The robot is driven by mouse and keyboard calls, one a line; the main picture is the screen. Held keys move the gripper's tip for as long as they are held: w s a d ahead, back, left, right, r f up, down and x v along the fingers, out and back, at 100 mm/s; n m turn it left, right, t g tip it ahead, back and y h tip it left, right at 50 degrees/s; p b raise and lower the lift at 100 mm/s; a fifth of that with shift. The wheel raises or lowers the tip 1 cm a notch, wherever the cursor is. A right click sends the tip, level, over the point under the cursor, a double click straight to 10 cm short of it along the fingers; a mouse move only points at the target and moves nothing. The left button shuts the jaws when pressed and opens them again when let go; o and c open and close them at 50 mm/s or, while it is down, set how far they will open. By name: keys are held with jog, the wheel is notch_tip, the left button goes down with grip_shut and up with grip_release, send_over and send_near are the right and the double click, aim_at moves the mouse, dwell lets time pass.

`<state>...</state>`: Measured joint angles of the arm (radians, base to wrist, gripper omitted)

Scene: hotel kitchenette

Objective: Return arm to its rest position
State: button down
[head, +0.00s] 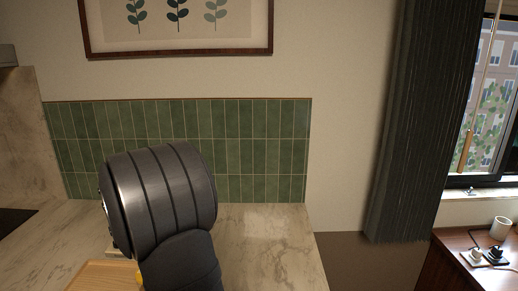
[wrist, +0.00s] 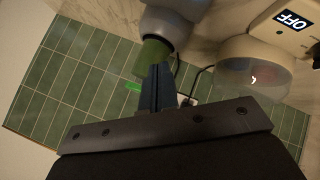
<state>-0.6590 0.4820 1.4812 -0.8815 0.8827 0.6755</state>
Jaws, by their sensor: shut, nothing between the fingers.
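My gripper (wrist: 157,78) shows in the wrist view. Its dark fingers are together with nothing between them, pointing up the picture. Behind the fingertips is a grey rounded thing with a green end (wrist: 155,55), too partly seen to name. A beige device with an "OFF" label (wrist: 296,20) and a clear round part (wrist: 256,72) is at the upper right. I cannot tell whether the fingertips touch anything. In the head view my dark arm fills the lower left, and my fingers do not show there.
A marble counter (head: 270,240) runs below green wall tiles (head: 250,150). A wooden board (head: 100,275) lies partly behind my arm. At the right are a dark curtain (head: 415,120), a window and a wooden surface with a white cup (head: 501,228). The counter's right part is clear.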

notch_tip(320, 180, down, 6)
jog(key=shift+r, duration=0.2)
jog(key=w+d+r+n+g+y, duration=0.1)
jog(key=w+d+r+n+g, duration=0.25)
jog(key=r+n, duration=0.2)
jog(key=w+d+r+n+g+y, duration=0.2)
jog(key=w+d+r+n+g, duration=0.15)
jog(key=r+g, duration=0.2)
jog(key=shift+n, duration=0.3)
jog(key=shift+w+a+f, duration=0.2)
jog(key=shift+w+a, duration=0.35)
jog(key=shift+w, duration=0.2)
jog(key=shift+w+a+f, duration=0.15)
jog(key=shift+w+a, duration=0.45)
jog(key=shift+w, duration=0.15)
jog(key=shift+w+a+f, duration=0.2)
jog(key=shift+w+a, duration=0.35)
jog(key=shift+w, duration=0.2)
